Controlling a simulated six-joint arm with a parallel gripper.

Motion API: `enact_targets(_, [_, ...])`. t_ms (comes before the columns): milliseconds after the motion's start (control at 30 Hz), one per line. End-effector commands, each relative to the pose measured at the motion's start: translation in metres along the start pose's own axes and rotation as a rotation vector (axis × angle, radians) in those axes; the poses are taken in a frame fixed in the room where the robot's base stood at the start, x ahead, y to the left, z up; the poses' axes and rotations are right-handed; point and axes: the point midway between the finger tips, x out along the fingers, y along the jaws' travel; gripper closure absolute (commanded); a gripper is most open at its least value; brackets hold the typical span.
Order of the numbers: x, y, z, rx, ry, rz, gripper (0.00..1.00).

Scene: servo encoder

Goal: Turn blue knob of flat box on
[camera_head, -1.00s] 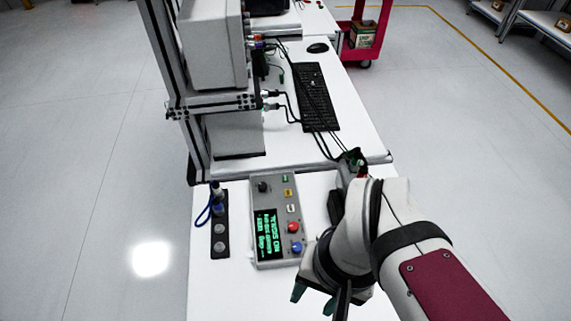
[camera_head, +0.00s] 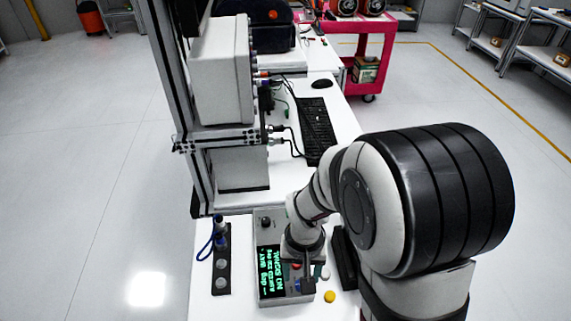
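The screen text seems to include "NO SIGNAL". My gripper (camera_head: 301,288) points down over the near right part of the box, where the red and blue knobs sit. The blue knob is largely or wholly hidden by my gripper, and I cannot tell whether the fingers touch it. The finger gap is too small and dark to read.
A dark strip with round grey parts and a blue cable (camera_head: 222,268) lies left of the box. A small yellow round piece (camera_head: 329,297) lies right of it. A keyboard (camera_head: 318,135) and a metal frame with a white cabinet (camera_head: 222,75) stand farther back.

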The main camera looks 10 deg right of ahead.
Motion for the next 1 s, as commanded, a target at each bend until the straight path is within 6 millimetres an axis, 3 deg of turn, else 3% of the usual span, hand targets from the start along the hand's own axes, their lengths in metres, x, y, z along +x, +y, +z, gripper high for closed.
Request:
enact_targets(100, [0.023, 0.000, 0.000, 0.000, -0.002, 0.000, 0.39])
enact_targets(200, [0.033, 0.000, 0.000, 0.001, -0.001, 0.000, 0.39])
enact_targets(567, [0.039, 0.000, 0.000, 0.000, 0.002, -0.001, 0.41])
enact_targets(900, [0.038, 0.000, 0.000, 0.000, 0.002, -0.001, 1.00])
enact_targets(1000, [0.038, 0.000, 0.000, 0.000, 0.002, -0.001, 1.00])
